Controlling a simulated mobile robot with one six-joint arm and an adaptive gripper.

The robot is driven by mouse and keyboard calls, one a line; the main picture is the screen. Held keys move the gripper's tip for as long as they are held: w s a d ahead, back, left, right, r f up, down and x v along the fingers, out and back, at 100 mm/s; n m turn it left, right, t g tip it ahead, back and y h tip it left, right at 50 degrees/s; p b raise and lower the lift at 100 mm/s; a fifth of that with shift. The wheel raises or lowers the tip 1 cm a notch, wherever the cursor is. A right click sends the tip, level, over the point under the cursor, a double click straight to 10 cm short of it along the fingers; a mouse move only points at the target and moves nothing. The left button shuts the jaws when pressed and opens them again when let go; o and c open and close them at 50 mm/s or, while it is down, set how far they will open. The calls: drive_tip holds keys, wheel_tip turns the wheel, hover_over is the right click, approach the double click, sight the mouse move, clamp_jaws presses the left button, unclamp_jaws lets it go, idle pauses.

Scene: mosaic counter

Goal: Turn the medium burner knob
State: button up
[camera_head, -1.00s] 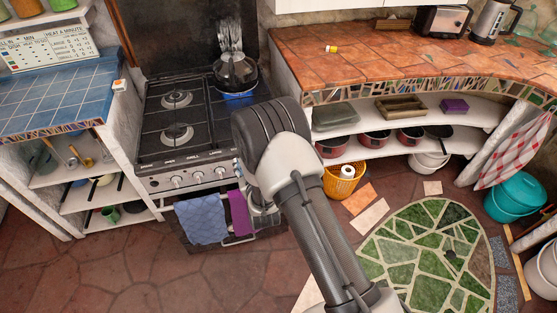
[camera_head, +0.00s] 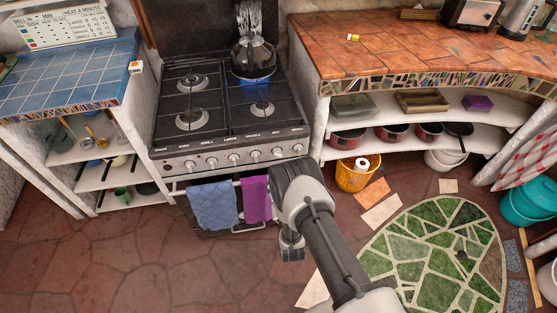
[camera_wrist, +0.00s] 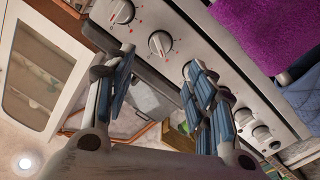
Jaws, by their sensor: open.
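The stove front (camera_head: 172,168) carries a row of several round knobs under small labels. The knob under the label that seems to read medium (camera_head: 255,155) is right of centre in the head view. My gripper (camera_head: 291,246) is low in front of the stove, below the right part of the knob row; its fingertips are not clear there. In the wrist view my gripper (camera_wrist: 158,62) is open and empty, its fingers spread below a white knob with red marks (camera_wrist: 160,43). More knobs show beside it, some partly behind the right finger. I cannot tell which is the medium one.
A blue towel (camera_head: 213,205) and a purple towel (camera_head: 255,199) hang from the oven rail left of my gripper. A dark kettle (camera_head: 254,57) stands on the back right burner. An orange basket (camera_head: 356,176) is on the floor to the right. Floor at front left is clear.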

sight(278, 154)
drive_tip(key=b+x, duration=0.3)
drive_tip(key=x, duration=0.7)
drive_tip(key=shift+w, duration=0.3)
drive_tip(key=shift+c, duration=0.5)
drive_tip(key=c, duration=1)
